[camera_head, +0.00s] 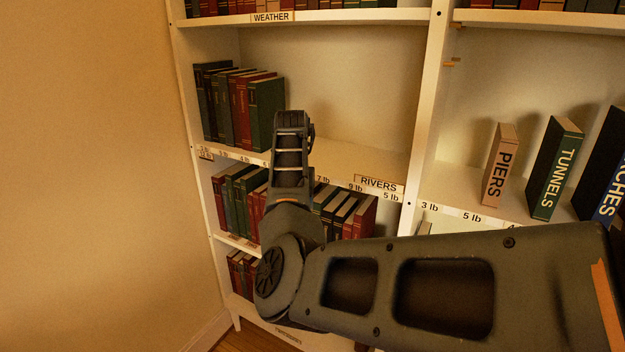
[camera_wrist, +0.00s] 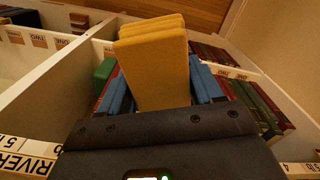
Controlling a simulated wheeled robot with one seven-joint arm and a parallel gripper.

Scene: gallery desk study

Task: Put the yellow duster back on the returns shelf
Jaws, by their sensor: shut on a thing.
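The yellow duster (camera_wrist: 158,68) is a yellow block with a ridged end, seen in the wrist view. My gripper (camera_wrist: 160,85) is shut on it, with a blue finger on each side, and the duster sticks out beyond the dark gripper body. In the head view my arm reaches up in front of the left bookcase, and its links hide the gripper's jaws and the duster. No label reading returns is legible. The shelf labelled RIVERS (camera_head: 379,183) is behind my arm; its label also shows upside down in the wrist view (camera_wrist: 28,165).
Green, dark and red books (camera_head: 238,105) stand at the left of the RIVERS shelf; its right part is bare. The WEATHER shelf (camera_head: 330,17) is above. An upright divider (camera_head: 428,110) separates it from PIERS (camera_head: 500,165) and TUNNELS (camera_head: 556,168) books. A plain wall (camera_head: 90,150) is left.

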